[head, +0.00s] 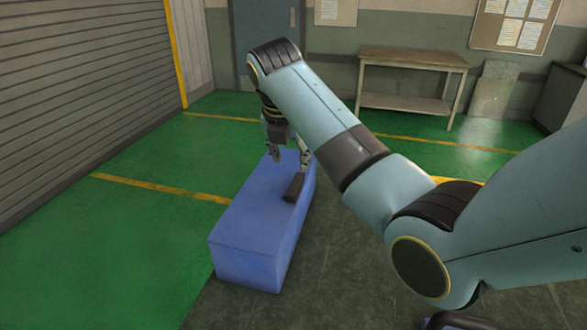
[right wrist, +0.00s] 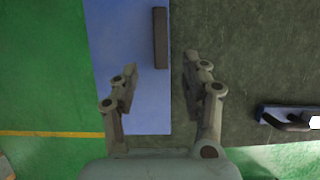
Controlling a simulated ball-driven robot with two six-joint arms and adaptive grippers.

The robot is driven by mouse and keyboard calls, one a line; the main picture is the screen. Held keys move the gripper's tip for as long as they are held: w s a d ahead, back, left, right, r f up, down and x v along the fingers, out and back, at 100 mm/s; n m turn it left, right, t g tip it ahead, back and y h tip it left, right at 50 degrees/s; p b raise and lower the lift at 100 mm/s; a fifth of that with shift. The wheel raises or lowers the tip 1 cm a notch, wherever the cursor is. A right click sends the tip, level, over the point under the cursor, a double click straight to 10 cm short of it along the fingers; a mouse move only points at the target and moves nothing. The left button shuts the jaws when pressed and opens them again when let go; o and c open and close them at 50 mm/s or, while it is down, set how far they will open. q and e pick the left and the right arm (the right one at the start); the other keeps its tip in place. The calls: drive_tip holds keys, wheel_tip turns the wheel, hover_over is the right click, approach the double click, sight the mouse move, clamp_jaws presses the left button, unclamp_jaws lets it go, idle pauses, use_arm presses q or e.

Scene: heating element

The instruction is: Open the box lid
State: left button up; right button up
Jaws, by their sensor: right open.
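The blue box (head: 250,237) stands on the floor with its lid shut. A dark handle (head: 294,187) sits on the lid near its right edge. In the right wrist view the box lid (right wrist: 117,50) fills the upper middle, and the dark handle (right wrist: 160,38) lies along its right edge. My right gripper (head: 289,160) is above the far part of the box. In the right wrist view my right gripper (right wrist: 160,74) is open and empty, with its fingers spread on either side of the lid's right edge, just below the handle in the picture. My left gripper is not in view.
A wooden workbench (head: 412,62) stands against the back wall, with a pale panel (head: 493,88) leaning beside it. A door (head: 267,25) is behind the box. The green floor (head: 140,215) left of the box is clear. A roller shutter (head: 80,80) closes the left side.

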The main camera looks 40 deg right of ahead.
sight(296, 183)
drive_tip(key=x, duration=0.4)
drive_tip(key=shift+s, duration=0.15)
drive_tip(key=x, duration=0.5)
drive_tip(key=shift+w+d+f, duration=0.1)
drive_tip(key=shift+w+f, duration=0.15)
drive_tip(key=shift+f, duration=0.1)
drive_tip(key=shift+d+f, duration=0.1)
drive_tip(key=shift+f, duration=0.2)
drive_tip(key=shift+w, duration=0.1)
drive_tip(key=shift+c, duration=0.2)
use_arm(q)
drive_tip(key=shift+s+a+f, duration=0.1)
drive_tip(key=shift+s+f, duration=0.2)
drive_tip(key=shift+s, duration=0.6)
use_arm(e)
clamp_jaws()
